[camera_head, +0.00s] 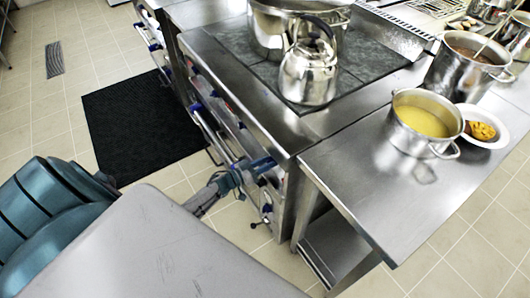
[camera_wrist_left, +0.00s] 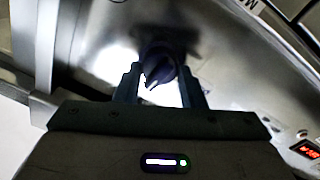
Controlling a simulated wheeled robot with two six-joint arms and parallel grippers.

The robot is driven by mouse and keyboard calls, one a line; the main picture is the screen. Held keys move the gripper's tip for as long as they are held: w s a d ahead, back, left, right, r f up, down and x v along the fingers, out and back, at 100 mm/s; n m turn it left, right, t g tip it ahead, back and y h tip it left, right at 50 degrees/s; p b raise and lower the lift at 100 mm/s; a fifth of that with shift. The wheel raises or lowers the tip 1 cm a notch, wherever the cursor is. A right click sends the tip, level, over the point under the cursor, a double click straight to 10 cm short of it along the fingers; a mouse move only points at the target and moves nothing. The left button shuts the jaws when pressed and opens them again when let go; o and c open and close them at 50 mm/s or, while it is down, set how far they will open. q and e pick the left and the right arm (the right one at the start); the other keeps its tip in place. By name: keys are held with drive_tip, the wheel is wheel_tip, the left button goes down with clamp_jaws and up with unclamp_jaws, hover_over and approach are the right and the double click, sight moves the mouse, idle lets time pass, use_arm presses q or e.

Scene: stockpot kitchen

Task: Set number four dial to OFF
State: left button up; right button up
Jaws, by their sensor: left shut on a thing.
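My left gripper (camera_head: 248,172) reaches in low at the front of the steel stove (camera_head: 235,85). In the left wrist view a dark round dial (camera_wrist_left: 157,62) with a white pointer mark sits between the two fingers of the gripper (camera_wrist_left: 160,80). The gripper is shut on this dial. The white mark points down and slightly left in that view. The dial's number and OFF label cannot be read. My right gripper is not in view.
A steel kettle (camera_head: 307,75) and a large pot (camera_head: 270,35) stand on the stove top. A pot of yellow liquid (camera_head: 442,148) and a plate of food (camera_head: 499,142) stand on the steel side table (camera_head: 365,190). A black mat (camera_head: 140,128) lies on the tiled floor.

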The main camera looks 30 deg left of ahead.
use_arm(q)
drive_tip(key=shift+n, duration=0.8)
drive_tip(key=shift+f, duration=0.1)
drive_tip(key=o, duration=1)
drive_tip(key=b+v, duration=0.1)
drive_tip(key=v, duration=0.9)
drive_tip(key=shift+s, duration=0.35)
drive_tip(key=shift+a, duration=0.15)
